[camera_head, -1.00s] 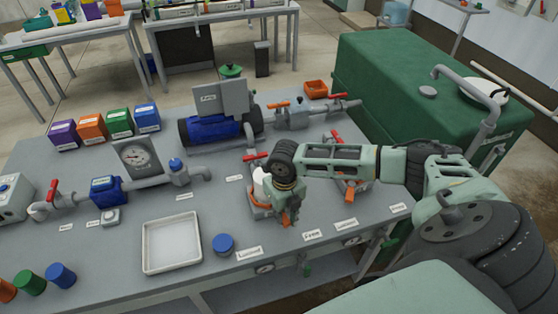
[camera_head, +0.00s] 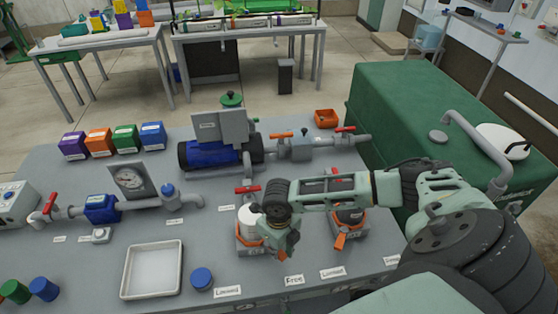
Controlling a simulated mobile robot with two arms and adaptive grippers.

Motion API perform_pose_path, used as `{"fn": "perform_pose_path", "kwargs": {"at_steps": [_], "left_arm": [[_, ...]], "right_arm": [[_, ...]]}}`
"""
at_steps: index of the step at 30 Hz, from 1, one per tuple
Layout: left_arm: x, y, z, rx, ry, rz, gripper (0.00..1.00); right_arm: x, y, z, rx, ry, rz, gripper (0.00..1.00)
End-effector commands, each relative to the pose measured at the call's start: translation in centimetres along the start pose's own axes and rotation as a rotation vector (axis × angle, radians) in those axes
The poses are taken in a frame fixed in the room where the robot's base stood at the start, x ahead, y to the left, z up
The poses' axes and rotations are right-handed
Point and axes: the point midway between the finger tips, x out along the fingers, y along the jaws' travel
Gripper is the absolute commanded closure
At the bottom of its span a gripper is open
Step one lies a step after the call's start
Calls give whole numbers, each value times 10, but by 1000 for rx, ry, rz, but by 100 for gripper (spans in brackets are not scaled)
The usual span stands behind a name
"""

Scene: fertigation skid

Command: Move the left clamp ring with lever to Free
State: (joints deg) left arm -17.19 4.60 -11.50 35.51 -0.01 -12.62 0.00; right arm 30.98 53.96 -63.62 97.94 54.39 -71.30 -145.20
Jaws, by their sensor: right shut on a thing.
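The left clamp ring with lever (camera_head: 241,240) is an orange band around a white upright canister (camera_head: 250,220) on the bench. My right gripper (camera_head: 285,250) is at the right front side of this canister, low over the bench, and is shut on the ring's lever. The gripper hides the lever and part of the ring. A Free label (camera_head: 294,280) lies on the bench in front of the gripper. Another label (camera_head: 227,292) lies to its left, its text hard to read. My left gripper is not in view.
A second clamp unit with an orange lever (camera_head: 340,242) stands right of the gripper, under my forearm. Red-handled valves (camera_head: 248,189) and pipes stand behind. A white tray (camera_head: 152,270) and a blue cap (camera_head: 202,278) lie to the left. The front strip of bench is fairly clear.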

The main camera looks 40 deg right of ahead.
Motion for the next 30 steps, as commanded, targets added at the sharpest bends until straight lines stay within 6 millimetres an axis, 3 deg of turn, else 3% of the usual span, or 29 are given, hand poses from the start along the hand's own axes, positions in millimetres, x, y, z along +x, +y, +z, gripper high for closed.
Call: {"fn": "perform_pose_path", "kwargs": {"at_steps": [6, 7, 13, 23, 30], "left_arm": [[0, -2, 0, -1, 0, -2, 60], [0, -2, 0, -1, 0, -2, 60], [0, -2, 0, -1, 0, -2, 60], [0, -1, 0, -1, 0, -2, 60], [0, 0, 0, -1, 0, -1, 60]], "right_arm": [[0, -4, 0, -8, -1, -10, 100], [-1, -4, 0, -8, -1, -10, 83], [0, -4, 0, -5, 0, -8, 66], [-2, -2, 0, -3, -1, -4, 66], [-36, -2, 1, -5, -4, -5, 66]]}}
